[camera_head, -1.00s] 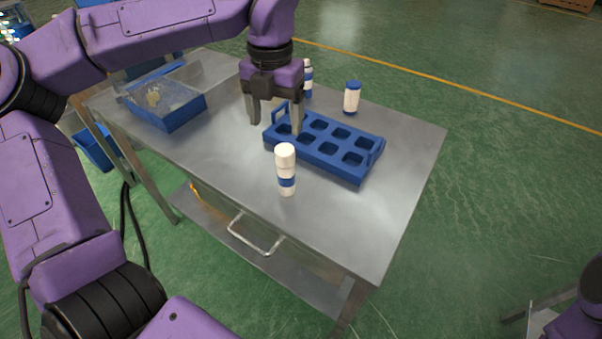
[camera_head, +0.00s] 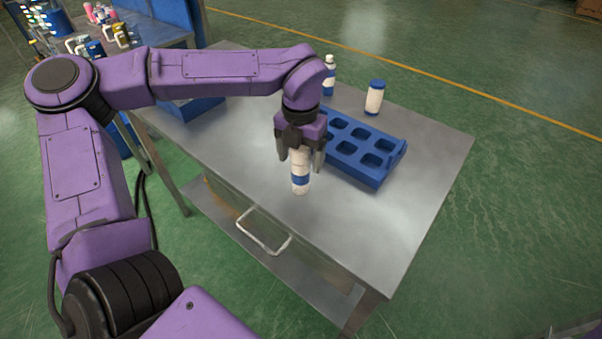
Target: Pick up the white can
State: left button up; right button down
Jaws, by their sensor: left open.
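A white can with a blue band (camera_head: 300,181) stands upright near the front edge of the metal table. My left gripper (camera_head: 300,166) points down over the can, with one finger on each side of its upper part. The fingers are open, and the gripper hides the can's top. I cannot tell whether either finger touches the can. My right gripper is not in view.
A blue rack with several square holes (camera_head: 376,180) lies just right of the can. Behind it stand a blue-capped white jar (camera_head: 375,97) and a white-and-blue bottle (camera_head: 329,76). The table (camera_head: 417,185) is clear at right.

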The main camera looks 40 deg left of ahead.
pick_arm(q)
jog(key=shift+f, duration=0.2)
jog(key=shift+s, duration=0.15)
jog(key=shift+c, duration=0.6)
grip_shut()
jog(key=shift+r, duration=0.1)
